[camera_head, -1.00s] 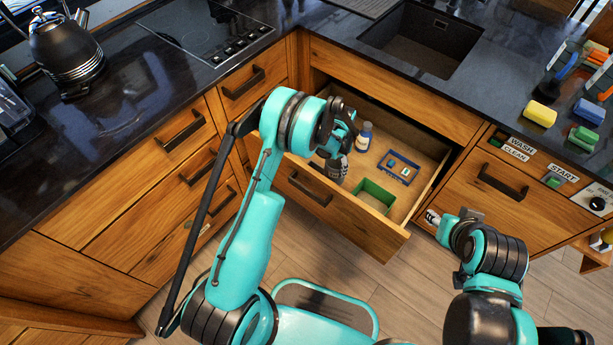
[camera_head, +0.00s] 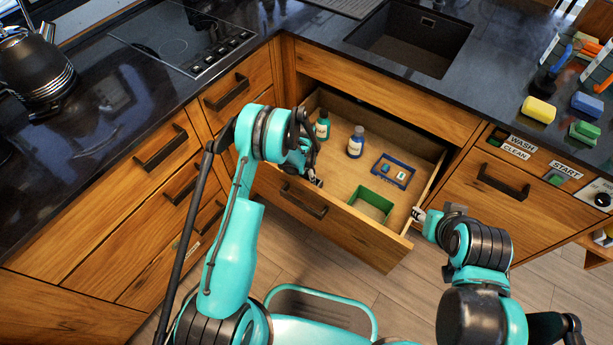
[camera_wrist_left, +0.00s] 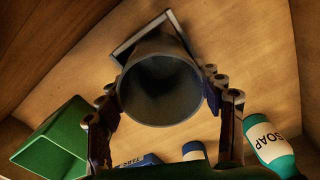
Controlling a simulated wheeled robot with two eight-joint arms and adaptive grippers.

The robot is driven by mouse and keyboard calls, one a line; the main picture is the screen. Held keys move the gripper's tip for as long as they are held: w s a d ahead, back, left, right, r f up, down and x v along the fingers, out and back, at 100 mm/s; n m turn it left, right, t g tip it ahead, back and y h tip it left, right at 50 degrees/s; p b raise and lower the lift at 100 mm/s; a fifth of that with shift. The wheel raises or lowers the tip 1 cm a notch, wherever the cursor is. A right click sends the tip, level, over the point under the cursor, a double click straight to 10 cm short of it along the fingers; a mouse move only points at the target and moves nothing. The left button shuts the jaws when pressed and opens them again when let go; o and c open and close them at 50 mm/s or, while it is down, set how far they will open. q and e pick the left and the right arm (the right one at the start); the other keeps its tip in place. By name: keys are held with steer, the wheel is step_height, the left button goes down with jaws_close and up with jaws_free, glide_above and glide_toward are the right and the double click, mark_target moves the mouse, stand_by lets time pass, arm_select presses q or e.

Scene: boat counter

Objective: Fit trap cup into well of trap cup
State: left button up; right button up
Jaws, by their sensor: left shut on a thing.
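The trap cup (camera_wrist_left: 160,85) is a dark grey cylinder with an open round mouth, seen nearly end-on in the left wrist view. My left gripper (camera_wrist_left: 162,110) is shut on it, with fingers on both sides. In the head view my left gripper (camera_head: 312,178) is at the drawer's left front part and hides the cup. A grey square-rimmed piece (camera_wrist_left: 126,47) shows partly behind the cup; it may be the well. I cannot tell whether cup and piece touch. My right gripper (camera_head: 419,214) is at the drawer's right front corner, its jaws unclear.
The open drawer (camera_head: 340,222) holds a green soap bottle (camera_head: 322,129), a blue-and-white bottle (camera_head: 356,145), a blue tray (camera_head: 405,167) with small pieces, and a green box (camera_head: 387,207). Bare drawer floor lies between them.

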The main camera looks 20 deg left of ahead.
arm_select(q)
steer(key=o, duration=1.9)
steer(key=shift+s+r, duration=0.1)
steer(key=shift+r, duration=0.05)
steer(key=shift+c, duration=0.2)
